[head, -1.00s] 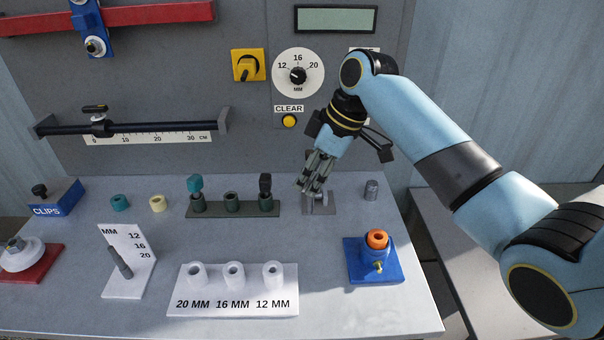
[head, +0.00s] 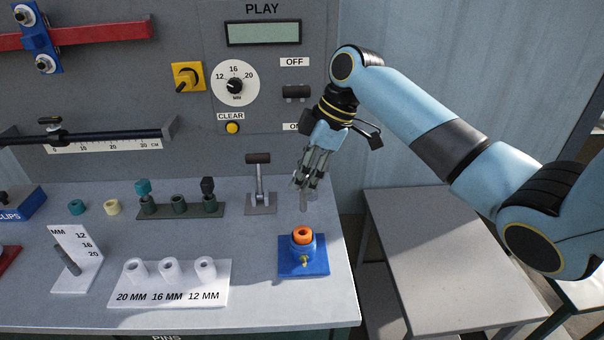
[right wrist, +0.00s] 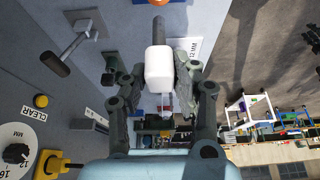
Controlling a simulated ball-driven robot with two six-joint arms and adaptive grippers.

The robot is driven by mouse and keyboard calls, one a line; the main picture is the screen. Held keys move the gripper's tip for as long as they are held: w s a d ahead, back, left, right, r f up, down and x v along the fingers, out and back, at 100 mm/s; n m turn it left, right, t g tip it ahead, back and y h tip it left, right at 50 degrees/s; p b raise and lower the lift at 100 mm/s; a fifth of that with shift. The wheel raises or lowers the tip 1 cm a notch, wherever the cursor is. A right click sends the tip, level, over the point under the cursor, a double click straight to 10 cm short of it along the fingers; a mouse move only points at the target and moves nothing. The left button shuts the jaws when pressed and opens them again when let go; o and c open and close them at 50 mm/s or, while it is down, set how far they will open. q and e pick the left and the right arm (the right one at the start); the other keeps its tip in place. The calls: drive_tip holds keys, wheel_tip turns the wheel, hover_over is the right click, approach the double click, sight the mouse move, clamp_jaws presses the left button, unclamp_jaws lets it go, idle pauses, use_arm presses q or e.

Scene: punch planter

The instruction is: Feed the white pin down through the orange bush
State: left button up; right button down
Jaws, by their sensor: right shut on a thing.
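The orange bush (head: 303,235) sits upright in a blue holder (head: 302,262) near the right edge of the bench. My right gripper (head: 308,182) is above and slightly behind it, apart from it, fingers pointing down. An orange edge (right wrist: 158,2) shows at the top of that view. My left gripper is not in view.
A lever (head: 259,180) stands left of my right gripper. A dark green rack (head: 180,207) and a white stand (head: 170,285) with several sleeves are farther left. The back panel (head: 290,85) rises behind. A lower grey table (head: 440,260) lies to the right.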

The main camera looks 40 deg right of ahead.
drive_tip(key=shift+f+p, duration=0.1)
drive_tip(key=shift+p, duration=0.2)
drive_tip(key=b, duration=0.3)
hover_over(297, 232)
drive_tip(key=d, duration=0.1)
drive_tip(key=shift+s+d+f, duration=0.1)
drive_tip(key=shift+s+f, duration=0.1)
drive_tip(key=shift+f, duration=1.25)
drive_tip(key=shift+s+f, duration=0.15)
drive_tip(key=shift+f, duration=1.25)
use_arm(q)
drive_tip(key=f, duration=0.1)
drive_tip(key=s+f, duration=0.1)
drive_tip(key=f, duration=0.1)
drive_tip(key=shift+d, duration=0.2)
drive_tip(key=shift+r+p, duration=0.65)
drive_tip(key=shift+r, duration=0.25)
use_arm(e)
drive_tip(key=shift+r, duration=0.1)
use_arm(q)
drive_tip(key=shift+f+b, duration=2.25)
use_arm(e)
drive_tip(key=shift+f, duration=3.6)
drive_tip(key=c, duration=1)
unclamp_jaws()
drive_tip(key=shift+o, duration=0.2)
drive_tip(key=v, duration=1.2)
